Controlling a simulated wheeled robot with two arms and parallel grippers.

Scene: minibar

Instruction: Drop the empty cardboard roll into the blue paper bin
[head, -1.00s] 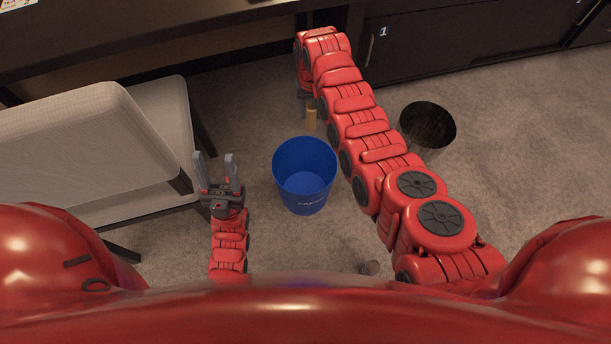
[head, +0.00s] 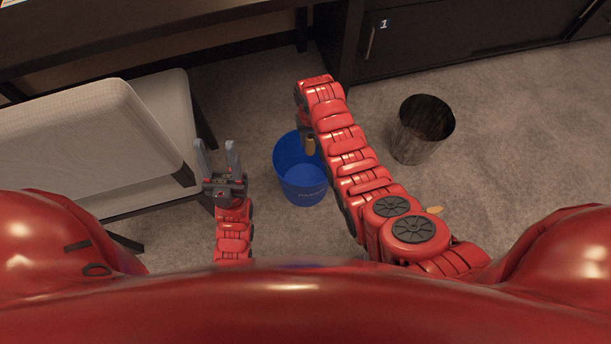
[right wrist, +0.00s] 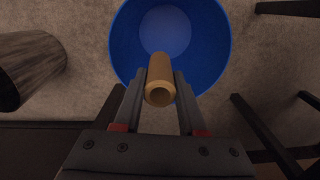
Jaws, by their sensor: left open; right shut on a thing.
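The cardboard roll (head: 310,146) is a small tan tube held by my right gripper (head: 308,136). In the right wrist view the roll (right wrist: 160,80) sits between the two fingers of my right gripper (right wrist: 160,93), its open end facing the camera. The blue paper bin (head: 288,183) stands upright on the carpet. In the head view the roll overlaps the upper right part of its opening; in the right wrist view the bin (right wrist: 125,45) lies behind the roll. The roll's exact height over the rim is unclear. My left gripper (head: 217,160) is open and empty, left of the bin.
A dark round bin (head: 425,130) stands to the right on the carpet. A light chair (head: 90,150) is at the left, near my left gripper. A dark desk (head: 150,30) and cabinet (head: 440,45) line the back. A small tan item (head: 435,210) lies beside my right arm.

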